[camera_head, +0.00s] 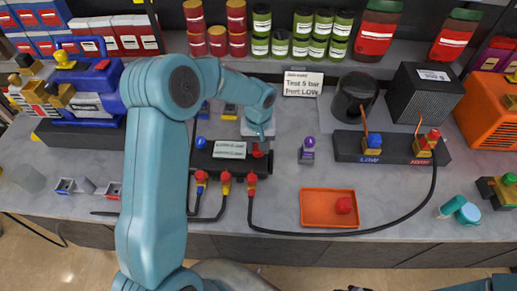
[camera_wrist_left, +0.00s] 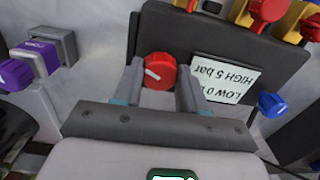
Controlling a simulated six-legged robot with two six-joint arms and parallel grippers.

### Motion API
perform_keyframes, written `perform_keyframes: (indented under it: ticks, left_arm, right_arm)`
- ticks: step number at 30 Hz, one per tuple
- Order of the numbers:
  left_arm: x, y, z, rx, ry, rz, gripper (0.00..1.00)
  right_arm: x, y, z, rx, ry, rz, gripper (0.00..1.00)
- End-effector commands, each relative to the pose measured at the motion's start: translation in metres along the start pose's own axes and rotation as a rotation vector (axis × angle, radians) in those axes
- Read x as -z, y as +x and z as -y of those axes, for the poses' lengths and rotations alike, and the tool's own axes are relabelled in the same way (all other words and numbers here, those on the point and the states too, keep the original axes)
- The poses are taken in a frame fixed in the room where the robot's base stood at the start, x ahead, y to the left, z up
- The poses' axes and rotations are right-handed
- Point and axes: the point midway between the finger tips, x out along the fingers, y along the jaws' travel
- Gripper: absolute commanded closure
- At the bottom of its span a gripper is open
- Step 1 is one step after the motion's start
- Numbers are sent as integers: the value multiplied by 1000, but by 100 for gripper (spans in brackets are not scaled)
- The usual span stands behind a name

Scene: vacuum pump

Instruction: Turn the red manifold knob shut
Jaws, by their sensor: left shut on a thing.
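The red manifold knob (camera_head: 257,151) is on the right end of the top of the black manifold block (camera_head: 211,164), on the bench. In the left wrist view the round red knob (camera_wrist_left: 160,70) has a white pointer line and sits between the two fingers of my left gripper (camera_wrist_left: 158,78). My left gripper (camera_head: 259,137) is shut on the knob, coming from the back of the block. A white label (camera_wrist_left: 222,78) on the block reads LOW 0, HIGH 5 bar, and is partly cut off by a finger. A blue knob (camera_wrist_left: 272,105) is on the block's other end. My right gripper is out of view.
Red and yellow hose fittings (camera_head: 225,180) line the block's front edge. An orange tray (camera_head: 313,208) with a red piece, a purple knob (camera_head: 309,144) and a sign (camera_head: 303,83) stand to the right.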

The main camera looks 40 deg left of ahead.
Motion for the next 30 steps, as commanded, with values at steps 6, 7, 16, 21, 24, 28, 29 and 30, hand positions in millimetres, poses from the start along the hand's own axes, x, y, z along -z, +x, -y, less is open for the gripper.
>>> perform_keyframes:
  ticks: [6, 7, 16, 21, 24, 28, 29, 30]
  left_arm:
    - [0, 3, 0, 0, 206, -1, 89]
    - [0, 3, 1, 0, 234, -1, 89]
    - [0, 2, 1, 0, 519, 0, 89]
    - [1, 2, 1, 0, 680, -1, 89]
    - [1, 2, 1, 0, 772, -1, 89]
    - [1, 2, 1, 0, 882, 0, 89]
    - [1, 1, 1, 0, 906, 0, 89]
    - [1, 1, 2, 0, 936, 1, 89]
  right_arm:
    - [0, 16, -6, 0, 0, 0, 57]
    - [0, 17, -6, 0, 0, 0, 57]
    - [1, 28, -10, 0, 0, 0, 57]
    - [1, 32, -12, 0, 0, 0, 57]
    - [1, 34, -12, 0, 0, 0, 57]
    - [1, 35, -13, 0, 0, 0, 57]
    - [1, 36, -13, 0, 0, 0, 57]
    - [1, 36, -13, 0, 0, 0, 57]
